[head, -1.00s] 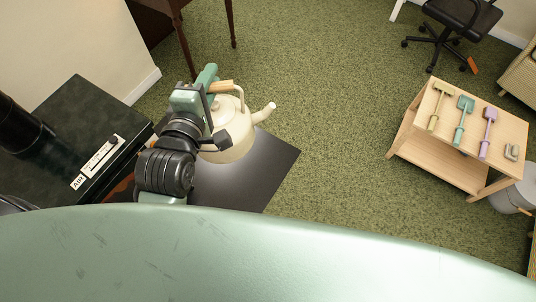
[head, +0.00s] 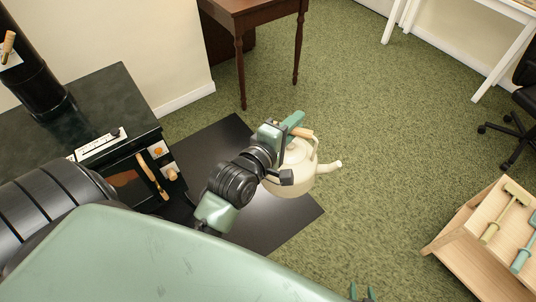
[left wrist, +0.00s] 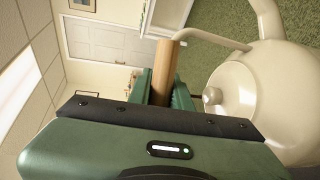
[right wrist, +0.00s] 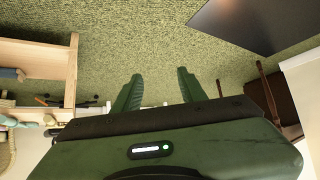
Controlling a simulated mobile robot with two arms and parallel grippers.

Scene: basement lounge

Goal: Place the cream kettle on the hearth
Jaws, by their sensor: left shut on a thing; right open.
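The cream kettle (head: 306,180) hangs upright from my left gripper (head: 299,129), which is shut on its wooden handle (head: 304,134). Its spout points right in the head view. In the left wrist view the kettle's pale body and lid (left wrist: 235,95) are close beside the fingers. The hearth (head: 285,225) is the flat dark plate on the floor before the stove. The kettle overlaps its right edge in the picture; its exact height above it is unclear. My right gripper (right wrist: 160,90) is open and empty; only its fingertips (head: 362,292) show at the bottom of the head view.
The black stove (head: 105,95) stands behind the hearth at left. A dark wooden table (head: 262,8) stands at the back. A light wooden stand (head: 465,245) with toy-like tools is at right. Green carpet between is clear.

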